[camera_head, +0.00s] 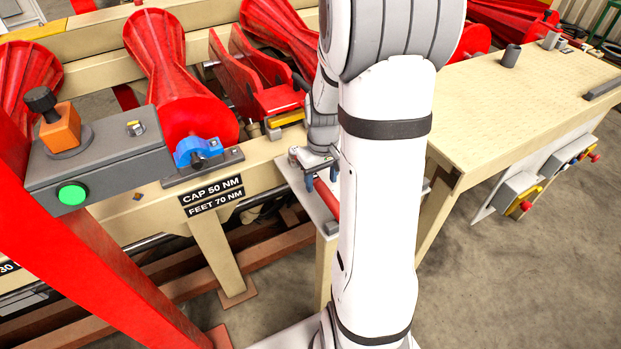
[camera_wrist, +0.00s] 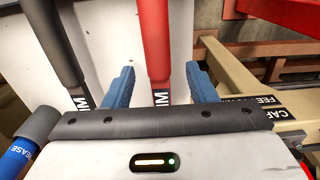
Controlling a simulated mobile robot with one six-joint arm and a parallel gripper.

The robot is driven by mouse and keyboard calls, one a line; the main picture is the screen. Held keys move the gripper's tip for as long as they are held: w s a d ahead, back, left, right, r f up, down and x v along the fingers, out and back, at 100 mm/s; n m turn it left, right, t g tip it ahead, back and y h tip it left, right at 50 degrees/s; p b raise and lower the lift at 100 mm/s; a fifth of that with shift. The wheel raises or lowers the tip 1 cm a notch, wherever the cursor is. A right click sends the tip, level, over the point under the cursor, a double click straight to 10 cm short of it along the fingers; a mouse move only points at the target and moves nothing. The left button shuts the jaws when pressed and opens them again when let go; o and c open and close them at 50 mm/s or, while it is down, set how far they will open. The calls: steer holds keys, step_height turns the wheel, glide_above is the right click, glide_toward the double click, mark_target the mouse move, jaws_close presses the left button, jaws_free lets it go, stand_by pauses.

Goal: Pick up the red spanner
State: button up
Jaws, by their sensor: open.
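The red spanner (camera_wrist: 153,40) lies on a pale shelf (camera_wrist: 108,30) in the wrist view, its red handle running up the picture. Its dark lower part with white lettering passes behind the gripper body. My gripper (camera_wrist: 159,70) is open, with one blue finger on each side of the spanner and a gap on both sides. Whether the fingers are level with the handle is hard to tell. In the head view my gripper (camera_head: 321,178) is over the small shelf (camera_head: 297,190), and part of the red spanner (camera_head: 326,199) shows below it. My arm hides the rest.
A black-handled spanner (camera_wrist: 52,40) lies left of the red one. A blue cylinder (camera_wrist: 22,158) with a grey cap is close at the lower left. The machine frame (camera_head: 262,150) and red rollers (camera_head: 190,110) stand left; a bench (camera_head: 530,90) is right.

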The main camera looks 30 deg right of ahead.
mark_target(323, 186)
steer(key=f, duration=0.4)
steer(key=shift+s+d+f+p, duration=0.1)
steer(key=shift+s+f+p, duration=0.1)
steer(key=shift+f+p, duration=0.1)
jaws_close()
stand_by(0.4)
